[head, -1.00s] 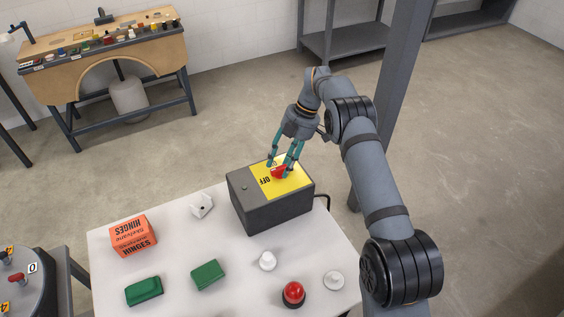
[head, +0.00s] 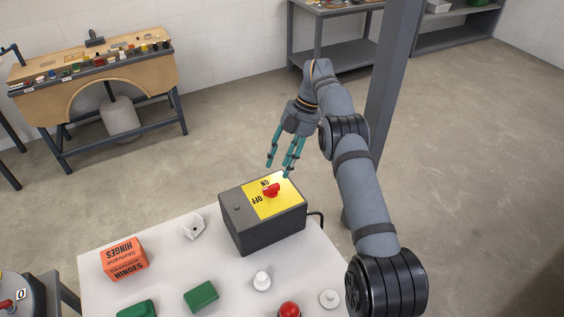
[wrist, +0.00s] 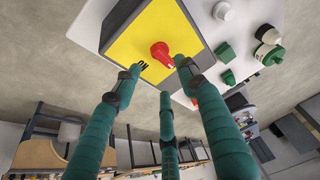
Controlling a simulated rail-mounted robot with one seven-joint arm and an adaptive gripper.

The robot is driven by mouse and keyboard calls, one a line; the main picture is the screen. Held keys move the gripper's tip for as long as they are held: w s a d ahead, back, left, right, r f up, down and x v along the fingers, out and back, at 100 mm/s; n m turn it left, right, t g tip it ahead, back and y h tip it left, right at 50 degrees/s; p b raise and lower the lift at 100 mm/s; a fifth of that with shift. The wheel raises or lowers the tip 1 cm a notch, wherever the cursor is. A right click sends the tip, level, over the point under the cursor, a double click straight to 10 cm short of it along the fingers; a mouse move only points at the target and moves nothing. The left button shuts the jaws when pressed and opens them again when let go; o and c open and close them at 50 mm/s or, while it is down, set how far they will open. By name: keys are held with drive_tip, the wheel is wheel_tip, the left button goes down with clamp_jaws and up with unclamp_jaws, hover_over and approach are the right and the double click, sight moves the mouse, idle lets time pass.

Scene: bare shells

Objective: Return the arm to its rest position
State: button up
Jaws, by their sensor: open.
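My gripper (head: 278,168) is above the dark switch box (head: 262,233), with its teal fingers spread and nothing between them. The box has a yellow top plate (head: 283,203) marked ON and OFF, with a red knob (head: 270,190) on it. The fingertips are apart from the knob. In the wrist view the red knob (wrist: 160,52) shows beyond the spread fingers of my gripper (wrist: 160,74), close to the ON mark. I cannot tell exactly which mark the knob points at.
The white table (head: 232,282) holds an orange hinges box (head: 124,259), a white block (head: 194,227), green blocks (head: 201,296), white knobs (head: 262,281) and a red button (head: 289,310). A grey post (head: 392,90) stands behind my arm. A wooden bench (head: 60,80) stands far left. Open floor lies between.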

sight(272, 185)
drive_tip(key=x, duration=0.7)
drive_tip(key=shift+a+f+b, duration=0.1)
drive_tip(key=shift+f+b, duration=0.2)
drive_tip(key=shift+f, duration=0.05)
drive_tip(key=shift+s, duration=0.1)
drive_tip(key=shift+r, duration=0.2)
